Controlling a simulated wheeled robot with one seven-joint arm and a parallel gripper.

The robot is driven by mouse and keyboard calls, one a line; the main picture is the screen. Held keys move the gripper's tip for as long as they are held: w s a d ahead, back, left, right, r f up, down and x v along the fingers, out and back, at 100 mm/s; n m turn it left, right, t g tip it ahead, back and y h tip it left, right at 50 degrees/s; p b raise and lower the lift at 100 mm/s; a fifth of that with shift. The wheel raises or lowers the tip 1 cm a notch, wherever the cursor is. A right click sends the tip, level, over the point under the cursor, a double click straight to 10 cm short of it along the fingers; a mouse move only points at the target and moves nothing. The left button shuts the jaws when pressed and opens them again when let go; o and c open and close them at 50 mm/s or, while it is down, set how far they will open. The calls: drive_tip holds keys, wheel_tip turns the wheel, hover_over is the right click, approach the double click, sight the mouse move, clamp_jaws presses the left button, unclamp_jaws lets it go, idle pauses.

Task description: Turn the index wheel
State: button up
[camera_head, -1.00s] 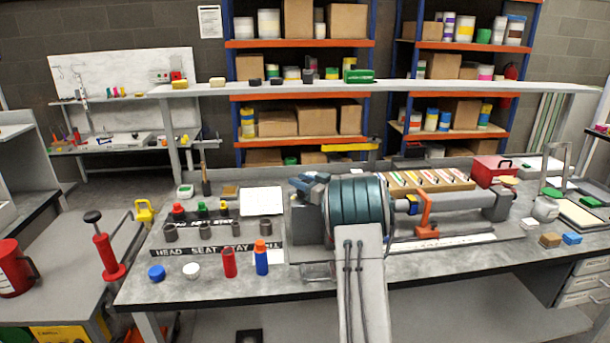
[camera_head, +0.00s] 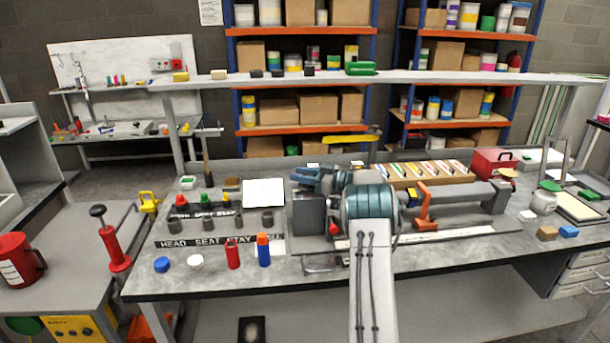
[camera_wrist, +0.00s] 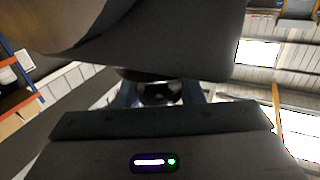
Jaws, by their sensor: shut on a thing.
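My gripper has blue fingers (camera_wrist: 160,92) in the wrist view, closed on a small dark rounded part (camera_wrist: 158,90) between them. A large dark curved surface (camera_wrist: 150,35) hangs over the fingers and hides what lies beyond. In the head view, blue parts at my arm's far end (camera_head: 307,175) sit just above the grey box (camera_head: 309,214) of the bench machine. My teal arm joint and grey link cover much of the machine. I cannot make out the index wheel's outline or how far it is turned. A red knob (camera_head: 334,229) shows beside the grey box.
An orange clamp (camera_head: 425,208) stands on the machine's bed to the right. Red (camera_head: 233,254) and blue (camera_head: 263,252) bottles, several caps and dark cups stand at the bench's left. A hammer (camera_head: 207,165) stands behind them. A long shelf (camera_head: 400,81) spans above the bench.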

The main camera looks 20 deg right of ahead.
drive_tip(key=shift+f, duration=0.15)
drive_tip(key=o, duration=1)
drive_tip(key=shift+a, duration=0.15)
drive_tip(key=shift+s+d, duration=0.15)
drive_tip(key=shift+d, duration=0.05)
drive_tip(key=b+v, duration=0.3)
drive_tip(key=v, duration=0.8)
drive_tip(key=shift+s+d, duration=0.25)
